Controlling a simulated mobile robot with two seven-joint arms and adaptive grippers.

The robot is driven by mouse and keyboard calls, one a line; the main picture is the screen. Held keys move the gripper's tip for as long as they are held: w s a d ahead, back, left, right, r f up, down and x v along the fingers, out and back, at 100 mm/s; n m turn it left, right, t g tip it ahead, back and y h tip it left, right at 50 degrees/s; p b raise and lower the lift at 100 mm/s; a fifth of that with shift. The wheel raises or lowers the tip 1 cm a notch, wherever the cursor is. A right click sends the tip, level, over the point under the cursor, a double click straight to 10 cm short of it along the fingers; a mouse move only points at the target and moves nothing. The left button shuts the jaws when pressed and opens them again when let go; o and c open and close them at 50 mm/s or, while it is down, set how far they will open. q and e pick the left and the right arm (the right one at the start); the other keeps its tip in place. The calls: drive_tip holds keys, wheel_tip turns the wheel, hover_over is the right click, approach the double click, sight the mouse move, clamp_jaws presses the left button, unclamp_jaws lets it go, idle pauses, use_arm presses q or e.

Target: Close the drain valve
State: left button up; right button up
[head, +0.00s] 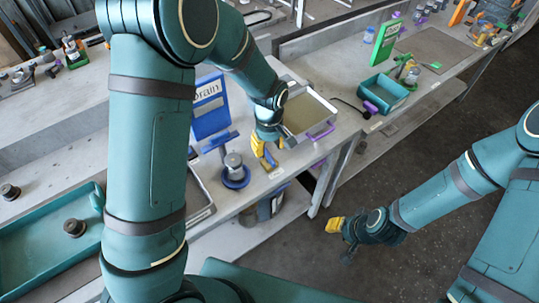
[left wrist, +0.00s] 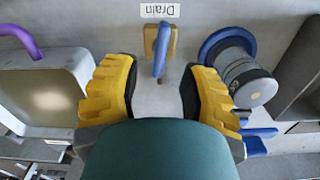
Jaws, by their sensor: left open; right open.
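The drain valve shows in the left wrist view as a brass-coloured body (left wrist: 151,38) with a blue lever handle (left wrist: 159,62). A white label reading "Drain" (left wrist: 160,10), upside down in that view, lies beside it. The lever runs up and down in the picture, its free end toward my gripper. My left gripper (left wrist: 155,84) is open, with its yellow fingers on either side of the lever's end and gaps visible. In the head view my left gripper (head: 266,153) is over the bench and mostly hides the valve. My right gripper (head: 335,226) is open and empty above the floor.
A steel cylinder with a blue flange (head: 236,178) stands close to my left gripper. A teal tray (head: 30,243) lies at left. The floor (head: 300,250) around my right arm is clear.

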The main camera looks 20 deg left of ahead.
sight(269, 155)
use_arm(q)
drive_tip(key=shift+f, duration=2.25)
clamp_jaws()
